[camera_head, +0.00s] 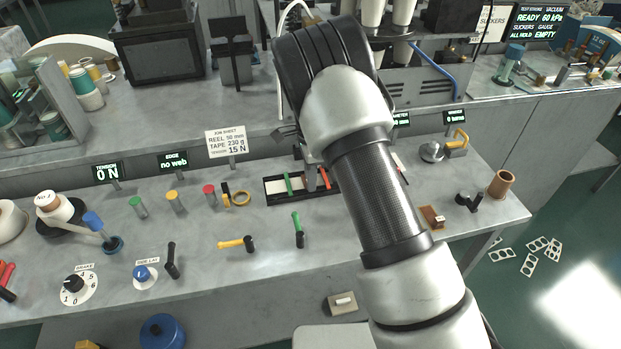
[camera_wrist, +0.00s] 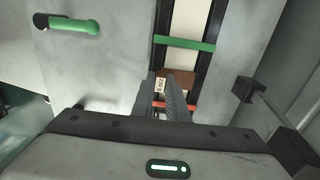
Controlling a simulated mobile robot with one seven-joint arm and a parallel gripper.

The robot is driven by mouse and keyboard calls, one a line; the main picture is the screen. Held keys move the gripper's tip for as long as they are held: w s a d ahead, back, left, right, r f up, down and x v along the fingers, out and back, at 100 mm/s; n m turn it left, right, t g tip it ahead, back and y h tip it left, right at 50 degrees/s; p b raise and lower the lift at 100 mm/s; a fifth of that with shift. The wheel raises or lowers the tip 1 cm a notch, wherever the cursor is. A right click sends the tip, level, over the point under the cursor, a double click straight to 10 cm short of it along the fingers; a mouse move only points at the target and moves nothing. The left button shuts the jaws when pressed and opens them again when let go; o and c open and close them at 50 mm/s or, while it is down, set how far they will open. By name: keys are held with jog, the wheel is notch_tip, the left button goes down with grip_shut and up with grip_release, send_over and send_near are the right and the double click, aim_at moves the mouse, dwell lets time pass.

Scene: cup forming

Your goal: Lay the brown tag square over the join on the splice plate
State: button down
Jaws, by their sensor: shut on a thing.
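The splice plate (camera_head: 270,191) is a dark-railed strip with a pale track on the bench, partly hidden by my arm in the head view. In the wrist view the splice plate (camera_wrist: 200,60) has a green bar (camera_wrist: 185,44) and a red bar (camera_wrist: 160,104) across it. The brown tag (camera_wrist: 188,78) shows at my fingertips, over the pale track between those bars, with a small white printed label. My gripper (camera_wrist: 166,80) is shut on the tag. The fingers hide part of it, and I cannot tell whether it touches the plate. The join is not clearly visible.
A green-handled lever (camera_head: 297,229) and a yellow-handled one (camera_head: 236,243) stand in front of the plate.

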jog(key=c, duration=1.2)
grip_release()
jog(key=shift+r, duration=0.1)
jog(key=shift+r+p, duration=2.5)
jog(key=shift+r, duration=1.45)
jog(key=shift+f, duration=0.1)
